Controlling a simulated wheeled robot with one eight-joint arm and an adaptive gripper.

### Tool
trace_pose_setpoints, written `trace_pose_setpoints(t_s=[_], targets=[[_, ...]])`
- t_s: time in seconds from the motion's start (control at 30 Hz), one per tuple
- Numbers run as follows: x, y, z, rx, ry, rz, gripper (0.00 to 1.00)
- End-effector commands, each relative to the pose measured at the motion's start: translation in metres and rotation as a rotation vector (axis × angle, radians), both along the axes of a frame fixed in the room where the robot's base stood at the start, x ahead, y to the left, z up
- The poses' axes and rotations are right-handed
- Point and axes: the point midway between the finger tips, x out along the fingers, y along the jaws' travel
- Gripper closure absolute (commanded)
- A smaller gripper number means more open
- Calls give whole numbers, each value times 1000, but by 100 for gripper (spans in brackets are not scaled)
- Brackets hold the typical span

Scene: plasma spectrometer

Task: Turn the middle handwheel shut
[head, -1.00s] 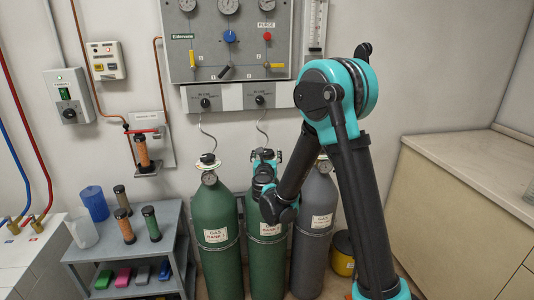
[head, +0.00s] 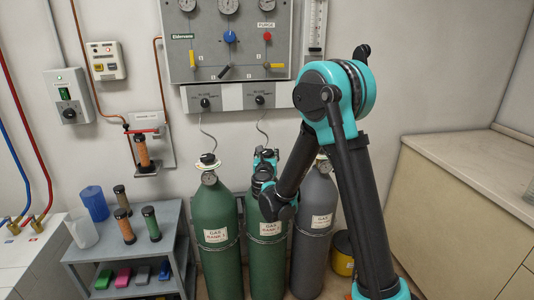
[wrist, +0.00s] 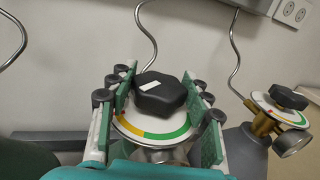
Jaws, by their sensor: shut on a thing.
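The middle handwheel (wrist: 160,96) is a black lobed knob with a white mark on top, seen in the wrist view. Below it is a white dial disc (wrist: 130,124) with red, yellow and green bands. My gripper (wrist: 158,86) is shut on the handwheel, with one green-padded finger on each side. In the head view my gripper (head: 265,157) is above the middle green cylinder (head: 266,250). It hides that cylinder's handwheel there.
A green cylinder (head: 215,240) with its own handwheel (head: 208,159) stands at left. A grey cylinder (head: 318,200) stands close at right; its black handwheel (wrist: 288,97) and gauge show in the wrist view. A shelf cart (head: 130,246) is further left. Thin hoses rise behind the cylinders.

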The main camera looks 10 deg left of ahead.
Motion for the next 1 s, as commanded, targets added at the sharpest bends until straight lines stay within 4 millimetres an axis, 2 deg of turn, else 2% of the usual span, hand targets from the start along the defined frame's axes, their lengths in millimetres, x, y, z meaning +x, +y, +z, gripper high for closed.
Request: trace_pose_setpoints(t_s=[0.6, 1.0], targets=[[1, 1, 0, 0, -1, -381, 80], [0, 0, 0, -1, -1, -411, 79]])
